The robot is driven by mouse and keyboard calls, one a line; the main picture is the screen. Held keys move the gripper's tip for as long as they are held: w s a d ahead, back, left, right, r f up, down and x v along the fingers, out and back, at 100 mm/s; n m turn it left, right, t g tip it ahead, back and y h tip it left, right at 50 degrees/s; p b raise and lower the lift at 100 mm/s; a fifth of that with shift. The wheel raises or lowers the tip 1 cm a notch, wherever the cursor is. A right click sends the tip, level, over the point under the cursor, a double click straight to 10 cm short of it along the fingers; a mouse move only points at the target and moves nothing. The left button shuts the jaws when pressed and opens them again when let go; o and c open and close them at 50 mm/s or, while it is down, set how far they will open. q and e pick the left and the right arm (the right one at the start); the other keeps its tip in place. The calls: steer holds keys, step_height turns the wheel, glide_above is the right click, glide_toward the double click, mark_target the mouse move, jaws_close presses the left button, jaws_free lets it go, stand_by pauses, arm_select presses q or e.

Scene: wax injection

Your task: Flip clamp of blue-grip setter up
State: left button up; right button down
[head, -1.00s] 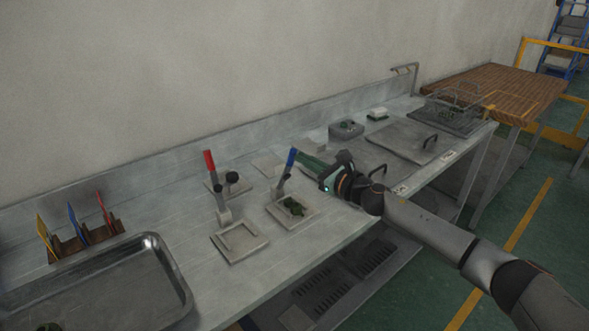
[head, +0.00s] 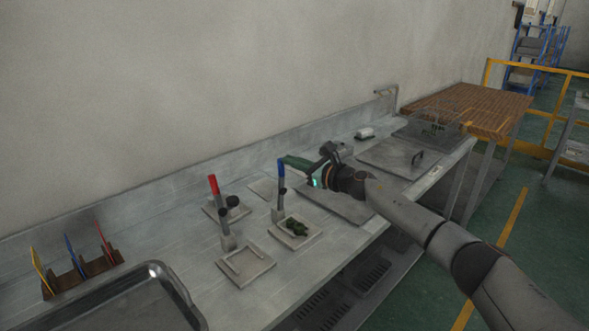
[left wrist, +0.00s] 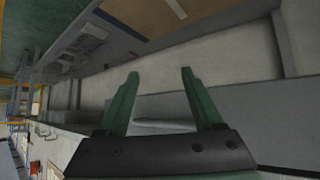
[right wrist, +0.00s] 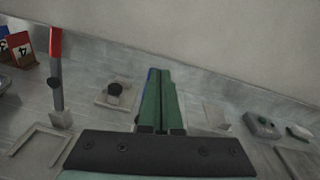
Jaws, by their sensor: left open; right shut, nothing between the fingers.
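The blue-grip setter's lever (head: 281,171) stands nearly upright in the head view, blue grip on top. Its square base plate (head: 308,239) lies on the bench with a dark green piece (head: 296,226) on it. My right gripper (head: 285,160) is shut and empty, its green fingertips right at the blue grip's upper right side; contact cannot be told for sure. In the right wrist view the shut fingers (right wrist: 158,78) hide nearly all of the setter; a sliver of blue shows at their left edge. My left gripper (left wrist: 159,75) is open and empty, away from the setter.
A red-grip setter (head: 214,186) stands left of the blue one with an empty frame plate (head: 246,265). A metal tray (head: 165,275) and a rack with coloured cards (head: 85,268) are at the lower left. Flat panels (head: 400,160) lie farther right.

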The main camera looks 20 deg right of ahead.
steer(key=w, duration=0.1)
steer(key=w+g, duration=0.1)
steer(key=w+a+g+h, duration=0.1)
steer(key=shift+a+r+b, duration=0.1)
steer(key=shift+r+b, duration=0.15)
steer(key=shift+b, duration=0.15)
arm_select(q)
steer(key=shift+w+a+f+b, duration=0.1)
steer(key=shift+a+f+b, duration=0.2)
steer(key=shift+f+b, duration=0.4)
steer(key=shift+w+a+f+b, duration=0.1)
steer(key=shift+a+f+b, duration=0.15)
steer(key=shift+f+b, duration=0.35)
arm_select(e)
steer(key=shift+w+a+r+g+h, duration=0.15)
steer(key=shift+w+a+g, duration=0.15)
steer(key=shift+w, duration=0.25)
steer(key=shift+w+a+r+g+h, duration=0.1)
steer(key=shift+w+a+g+h, duration=0.1)
steer(key=shift+w+g, duration=0.25)
